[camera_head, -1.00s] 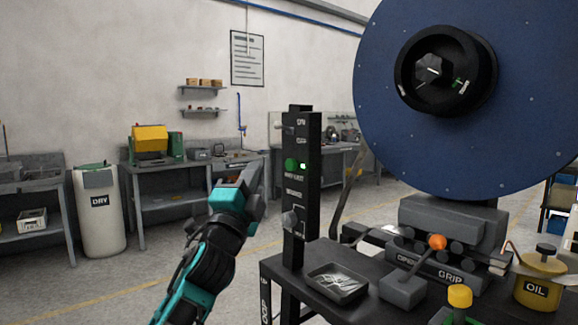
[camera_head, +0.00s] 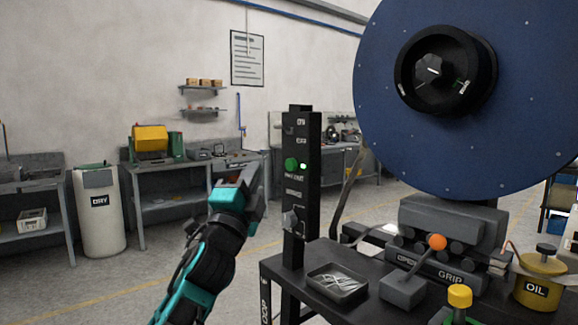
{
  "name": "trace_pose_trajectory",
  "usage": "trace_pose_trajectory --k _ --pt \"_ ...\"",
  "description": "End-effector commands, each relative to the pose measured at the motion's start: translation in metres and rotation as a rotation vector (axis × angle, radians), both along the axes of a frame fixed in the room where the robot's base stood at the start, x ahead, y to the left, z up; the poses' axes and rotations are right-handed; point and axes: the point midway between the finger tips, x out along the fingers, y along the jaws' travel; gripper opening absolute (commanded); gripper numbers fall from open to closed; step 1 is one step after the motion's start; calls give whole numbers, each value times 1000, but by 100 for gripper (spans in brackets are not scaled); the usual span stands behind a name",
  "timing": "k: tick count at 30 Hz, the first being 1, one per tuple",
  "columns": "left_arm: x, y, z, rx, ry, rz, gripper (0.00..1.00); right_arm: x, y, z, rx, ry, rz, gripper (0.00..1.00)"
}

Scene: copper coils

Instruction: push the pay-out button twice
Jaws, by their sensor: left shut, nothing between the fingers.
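The black control post (camera_head: 301,210) stands at the left end of the dark bench. Its green pay-out button (camera_head: 291,165) sits on the upper half of the panel, with a small lit green lamp (camera_head: 304,167) beside it. A grey knob (camera_head: 291,219) is lower on the panel. My left gripper (camera_head: 250,178) is shut and empty, just left of the post and slightly below the button. I see a gap between its fingertips and the button in the picture. My right gripper is out of view.
A large blue reel (camera_head: 465,150) fills the upper right. The bench (camera_head: 325,299) carries a tray (camera_head: 338,284), an orange-knobbed lever (camera_head: 437,242), a yellow knob (camera_head: 459,296) and an oil can (camera_head: 540,280). Open floor (camera_head: 120,285) lies at the left.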

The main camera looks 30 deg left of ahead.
Motion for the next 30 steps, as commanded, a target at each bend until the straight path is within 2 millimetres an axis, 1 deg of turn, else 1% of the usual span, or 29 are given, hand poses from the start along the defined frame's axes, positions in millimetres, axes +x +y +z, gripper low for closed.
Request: trace_pose_trajectory --k 27,29,30 --pt "0 0 0 -1 1 -1 0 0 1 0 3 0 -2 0" --pt "1 -1 -4 -6 7 -5 0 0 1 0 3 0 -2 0" --pt "2 -2 -10 -14 17 -13 0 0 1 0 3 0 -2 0"
